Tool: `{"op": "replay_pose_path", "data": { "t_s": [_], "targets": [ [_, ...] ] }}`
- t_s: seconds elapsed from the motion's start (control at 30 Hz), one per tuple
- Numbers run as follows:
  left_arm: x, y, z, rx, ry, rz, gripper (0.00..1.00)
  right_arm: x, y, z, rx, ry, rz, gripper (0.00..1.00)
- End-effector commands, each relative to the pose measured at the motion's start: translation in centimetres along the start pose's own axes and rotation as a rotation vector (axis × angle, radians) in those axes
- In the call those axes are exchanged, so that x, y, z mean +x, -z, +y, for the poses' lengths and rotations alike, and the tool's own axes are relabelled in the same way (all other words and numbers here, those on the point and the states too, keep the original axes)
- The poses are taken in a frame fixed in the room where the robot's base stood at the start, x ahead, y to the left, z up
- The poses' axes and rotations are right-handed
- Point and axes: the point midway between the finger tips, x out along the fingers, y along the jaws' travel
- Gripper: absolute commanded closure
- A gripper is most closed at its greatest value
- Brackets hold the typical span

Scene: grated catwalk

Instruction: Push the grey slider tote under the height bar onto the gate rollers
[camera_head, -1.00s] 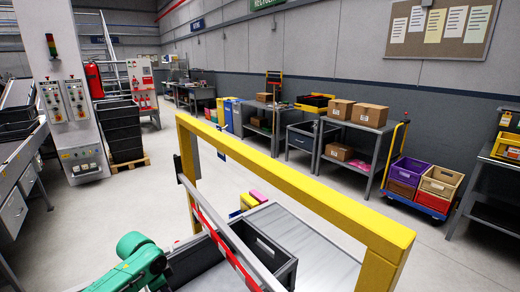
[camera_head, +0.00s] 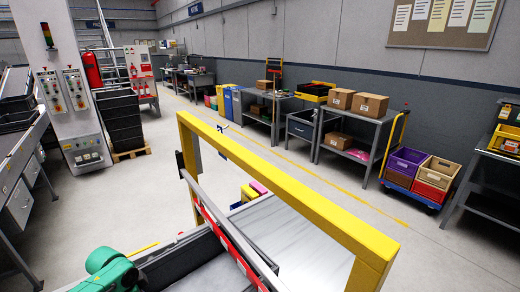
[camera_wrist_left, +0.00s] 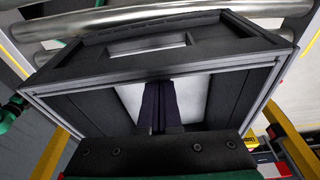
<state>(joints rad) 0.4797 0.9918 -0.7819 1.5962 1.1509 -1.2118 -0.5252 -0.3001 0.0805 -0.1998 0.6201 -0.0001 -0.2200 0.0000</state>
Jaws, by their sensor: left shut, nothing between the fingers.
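The grey slider tote (camera_head: 165,272) is at the bottom of the head view, partly cut off by the frame and crossed by the height bar (camera_head: 228,245). The red-and-white bar hangs across the yellow gate (camera_head: 300,197). In the left wrist view the dark tote (camera_wrist_left: 235,42) fills the middle, with metal gate rollers (camera_wrist_left: 190,17) beyond it. My left gripper (camera_wrist_left: 158,84) is shut and empty, its fingertips in front of a pale patch on the tote; whether they touch is unclear. In the head view only my green left arm shows. My right gripper is out of view.
A pale smooth surface (camera_head: 305,245) lies beyond the bar inside the gate. Yellow and pink items (camera_head: 253,189) stand behind it. Workbenches (camera_head: 355,130) and a blue cart with crates (camera_head: 410,190) line the wall. Floor between gate and benches is clear.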

Motion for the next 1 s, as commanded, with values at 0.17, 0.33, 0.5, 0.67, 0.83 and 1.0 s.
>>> {"op": "replay_pose_path", "data": {
  "t_s": [0.17, 0.33, 0.5, 0.67, 0.83, 1.0],
  "targets": [
    [-0.6, -1.7, 0.0, -0.002, 0.000, -0.004, 1.00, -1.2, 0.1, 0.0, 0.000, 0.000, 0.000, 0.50],
    [-0.8, -3.2, 0.0, -0.002, -0.001, -0.004, 1.00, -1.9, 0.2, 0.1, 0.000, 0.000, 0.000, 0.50],
    [-1.1, -4.8, 0.0, -0.002, 0.000, -0.005, 1.00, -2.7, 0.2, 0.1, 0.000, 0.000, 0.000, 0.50],
    [-1.4, -6.1, 0.0, -0.002, -0.001, -0.004, 1.00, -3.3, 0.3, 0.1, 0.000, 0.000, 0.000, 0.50],
    [-1.7, -7.6, 0.0, -0.002, 0.000, -0.004, 1.00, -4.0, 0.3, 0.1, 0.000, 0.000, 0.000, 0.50],
    [-2.0, -9.1, 0.0, -0.001, 0.000, -0.004, 1.00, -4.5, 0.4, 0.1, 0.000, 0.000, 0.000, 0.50]
  ]
}}
